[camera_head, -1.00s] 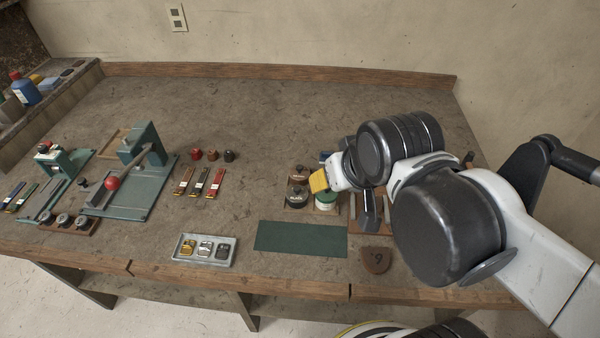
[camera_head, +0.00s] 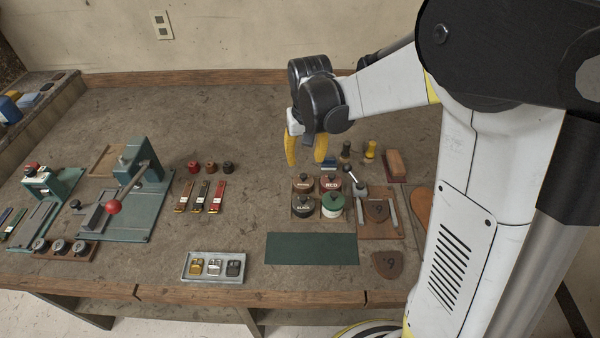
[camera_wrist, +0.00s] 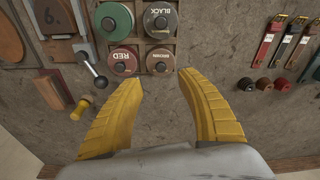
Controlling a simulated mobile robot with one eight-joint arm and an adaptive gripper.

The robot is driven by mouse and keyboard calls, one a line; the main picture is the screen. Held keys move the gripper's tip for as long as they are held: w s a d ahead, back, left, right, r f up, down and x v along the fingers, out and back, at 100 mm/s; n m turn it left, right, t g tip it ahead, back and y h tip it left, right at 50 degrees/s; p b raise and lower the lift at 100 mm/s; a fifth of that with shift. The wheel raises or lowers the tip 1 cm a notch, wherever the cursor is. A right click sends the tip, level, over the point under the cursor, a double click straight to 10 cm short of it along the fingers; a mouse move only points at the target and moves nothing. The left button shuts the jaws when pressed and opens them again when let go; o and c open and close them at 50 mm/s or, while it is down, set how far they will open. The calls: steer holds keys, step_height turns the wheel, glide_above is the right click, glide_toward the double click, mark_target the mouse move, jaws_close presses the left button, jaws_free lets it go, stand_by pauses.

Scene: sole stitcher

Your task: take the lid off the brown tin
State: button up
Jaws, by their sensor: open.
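The brown tin (camera_head: 303,183) stands at the back left of a square group of tins in a wooden holder. Its round brown lid with a dark knob is on it, and it also shows in the wrist view (camera_wrist: 160,62). My gripper (camera_head: 306,162) is open and empty, pointing down above and just behind the brown tin in the head view. In the wrist view the yellow fingers of my gripper (camera_wrist: 160,77) spread to either side of the brown tin's near edge, apart from it.
The red tin (camera_head: 328,183) is right beside the brown one. The black tin (camera_head: 304,207) and green tin (camera_head: 333,206) stand in front.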

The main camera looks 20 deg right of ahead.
mark_target(303, 175)
steer(key=f+b, duration=0.1)
steer(key=f, duration=0.2)
steer(key=w+f+b, duration=0.1)
steer(key=f, duration=0.2)
steer(key=f+b, duration=0.1)
steer(key=f, duration=0.2)
steer(key=shift+w+b, duration=0.25)
steer(key=shift+b, duration=0.1)
steer(key=shift+r, duration=0.1)
jaws_close()
